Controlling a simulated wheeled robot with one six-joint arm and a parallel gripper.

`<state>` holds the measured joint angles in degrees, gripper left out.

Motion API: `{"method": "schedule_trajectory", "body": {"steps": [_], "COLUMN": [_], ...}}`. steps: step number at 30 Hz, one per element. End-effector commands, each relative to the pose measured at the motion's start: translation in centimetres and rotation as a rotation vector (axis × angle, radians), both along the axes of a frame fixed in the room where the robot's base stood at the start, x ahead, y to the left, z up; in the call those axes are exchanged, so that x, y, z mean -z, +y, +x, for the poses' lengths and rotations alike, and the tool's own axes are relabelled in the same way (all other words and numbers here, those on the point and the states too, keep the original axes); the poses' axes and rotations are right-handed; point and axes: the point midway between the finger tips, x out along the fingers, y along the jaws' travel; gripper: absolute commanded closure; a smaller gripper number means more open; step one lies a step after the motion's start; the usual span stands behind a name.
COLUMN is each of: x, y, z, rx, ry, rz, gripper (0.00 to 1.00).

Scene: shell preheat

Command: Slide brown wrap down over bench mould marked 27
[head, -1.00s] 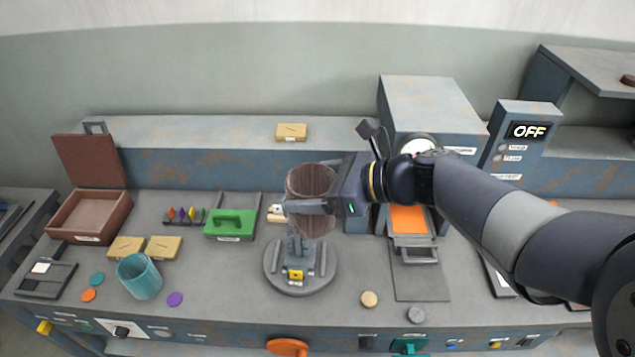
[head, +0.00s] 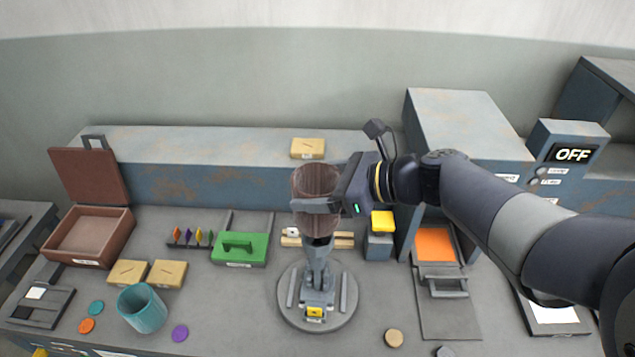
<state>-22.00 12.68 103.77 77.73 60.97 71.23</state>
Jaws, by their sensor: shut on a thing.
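The brown wrap (head: 316,183) is an upright, open-topped sleeve above the middle of the bench. My gripper (head: 318,205) is shut on it from the right, with one finger showing across its front. Under the wrap, a grey stand (head: 317,290) rises from a round grey base (head: 300,318). A yellow tag (head: 315,312) sits at the stand's front, its marking too small to read. The wrap hides the top of the stand, and I cannot tell whether the wrap is around it or only above it. I see no number 27.
A teal cup (head: 142,308), yellow boxes (head: 168,273) and an open brown box (head: 88,238) stand left. A yellow-topped block (head: 382,222) and an orange-lined slot (head: 435,245) are right. Bench between cup and base is mostly clear.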

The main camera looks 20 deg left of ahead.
Motion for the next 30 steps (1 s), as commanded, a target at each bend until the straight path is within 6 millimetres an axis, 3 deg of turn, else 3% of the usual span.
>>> {"method": "schedule_trajectory", "body": {"steps": [3, 30], "x": [1.5, 8.6], "y": [0.0, 0.0], "z": [0.0, 0.0], "rx": [0.000, 0.000], "ry": [0.001, 0.001], "rz": [0.000, 0.000], "gripper": [0.45, 0.45]}}
